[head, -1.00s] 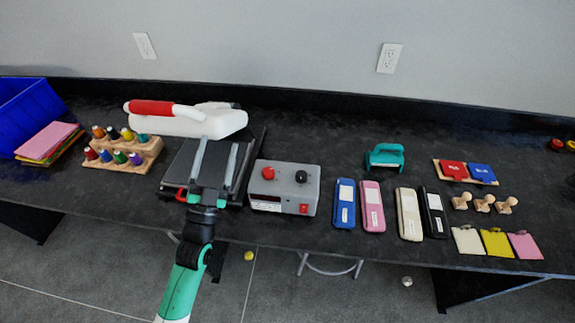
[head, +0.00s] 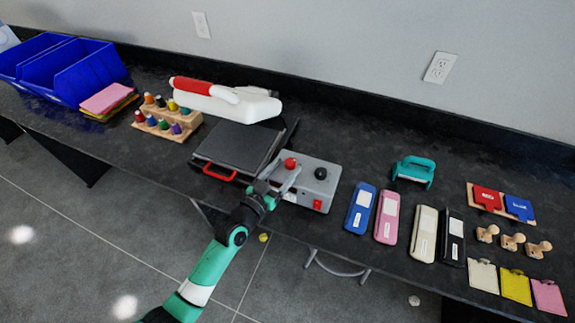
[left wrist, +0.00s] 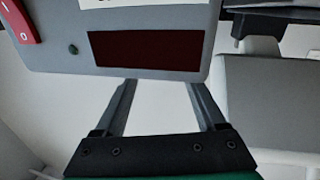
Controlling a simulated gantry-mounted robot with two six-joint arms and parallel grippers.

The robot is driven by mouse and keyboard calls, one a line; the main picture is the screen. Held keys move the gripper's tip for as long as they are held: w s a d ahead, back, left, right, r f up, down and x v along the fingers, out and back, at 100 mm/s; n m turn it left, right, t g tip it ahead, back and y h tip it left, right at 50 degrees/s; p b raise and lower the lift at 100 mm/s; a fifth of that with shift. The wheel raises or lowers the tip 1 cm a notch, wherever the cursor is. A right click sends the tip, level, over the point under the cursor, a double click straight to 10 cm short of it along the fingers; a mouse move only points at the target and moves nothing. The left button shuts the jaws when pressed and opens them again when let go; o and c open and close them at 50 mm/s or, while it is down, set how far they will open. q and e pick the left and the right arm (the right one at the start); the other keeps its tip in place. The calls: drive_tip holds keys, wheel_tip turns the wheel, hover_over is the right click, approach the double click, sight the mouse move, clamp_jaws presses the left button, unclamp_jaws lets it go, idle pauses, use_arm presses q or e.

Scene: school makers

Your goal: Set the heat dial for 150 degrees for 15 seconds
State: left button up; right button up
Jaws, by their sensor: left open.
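The grey control box (head: 317,180) stands on the bench to the right of the heat press (head: 238,143). Its top carries a red knob (head: 291,163) and a black knob (head: 321,173); I cannot tell which is the heat dial. A red switch (head: 317,204) is on its front. My left gripper (head: 281,182) is open and empty at the box's left front, close to the red knob. In the left wrist view, the box's dark display (left wrist: 145,50) and red switch (left wrist: 18,22) show beyond the open left gripper (left wrist: 159,84). The display shows no readable digits.
A thread rack (head: 168,120) and blue bins (head: 75,70) stand to the left. Blue, pink, cream and black cases (head: 361,208) lie right of the box, with a teal-handled tool (head: 413,170) behind them. Stamps and tags lie farther right.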

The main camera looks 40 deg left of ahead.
use_arm(q)
drive_tip(key=shift+x, duration=0.95)
clamp_jaws()
drive_tip(key=f+h+b, duration=0.1)
drive_tip(key=b, duration=0.4)
drive_tip(key=shift+a+f, duration=0.15)
drive_tip(key=shift+f, duration=0.05)
drive_tip(key=m+h+b, duration=0.1)
drive_tip(key=b, duration=0.2)
drive_tip(key=m+h+b, duration=0.1)
drive_tip(key=b, duration=0.3)
drive_tip(key=shift+a+r+h, duration=0.15)
drive_tip(key=shift+h, duration=0.25)
drive_tip(key=shift+r+m+h+b, duration=0.3)
drive_tip(key=shift+m+h+b, duration=0.1)
drive_tip(key=shift+m+h, duration=0.1)
drive_tip(key=shift+r, duration=0.1)
